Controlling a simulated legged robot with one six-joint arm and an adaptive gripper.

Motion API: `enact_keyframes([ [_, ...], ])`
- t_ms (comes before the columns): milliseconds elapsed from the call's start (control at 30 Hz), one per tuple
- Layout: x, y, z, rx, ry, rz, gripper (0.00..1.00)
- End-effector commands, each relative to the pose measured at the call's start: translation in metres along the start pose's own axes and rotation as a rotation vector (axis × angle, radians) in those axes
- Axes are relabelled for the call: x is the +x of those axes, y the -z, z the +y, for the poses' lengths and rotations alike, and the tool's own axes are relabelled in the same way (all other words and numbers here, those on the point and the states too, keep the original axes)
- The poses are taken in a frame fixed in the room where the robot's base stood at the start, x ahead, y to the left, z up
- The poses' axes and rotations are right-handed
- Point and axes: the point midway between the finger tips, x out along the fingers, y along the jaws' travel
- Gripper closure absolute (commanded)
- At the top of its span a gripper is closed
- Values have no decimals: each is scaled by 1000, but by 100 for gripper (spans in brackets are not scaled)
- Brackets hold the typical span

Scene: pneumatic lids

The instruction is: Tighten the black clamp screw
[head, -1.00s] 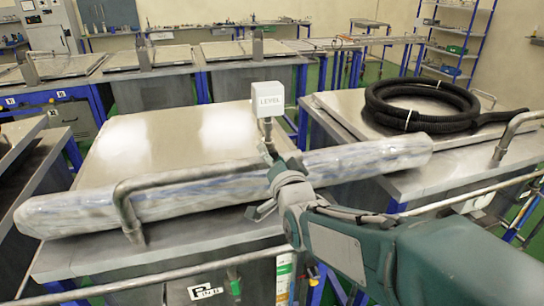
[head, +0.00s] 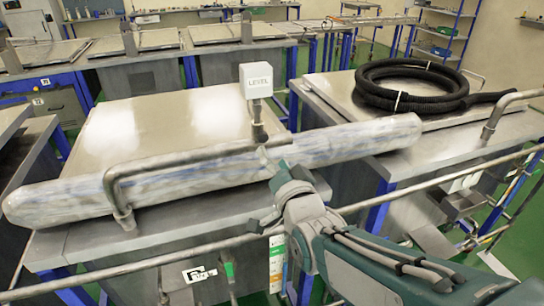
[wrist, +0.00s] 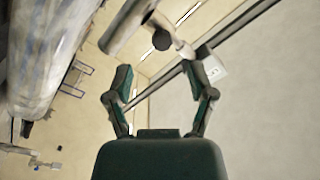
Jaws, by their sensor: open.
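The black clamp screw shows as a round dark knob (wrist: 161,40) in the wrist view, beside a metal tube (wrist: 128,24). A pale stem runs past it to the white LEVEL box (wrist: 213,66). In the head view, this box (head: 256,81) stands on a short post above the tank lid, and the small knob cannot be made out clearly. My gripper (wrist: 157,66) is open and empty. Its two fingers spread on either side, with the knob just beyond and between their tips. In the head view, my gripper (head: 274,165) is just below the post.
A rail (head: 135,276) runs along the front. A coiled black hose (head: 412,83) lies on the right tank. Floor shows at the far right.

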Motion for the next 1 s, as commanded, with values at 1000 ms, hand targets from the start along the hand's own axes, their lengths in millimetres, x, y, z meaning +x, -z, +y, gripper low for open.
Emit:
enact_keyframes([
  [1000,7,6,-2,-1015,24,-63,29],
])
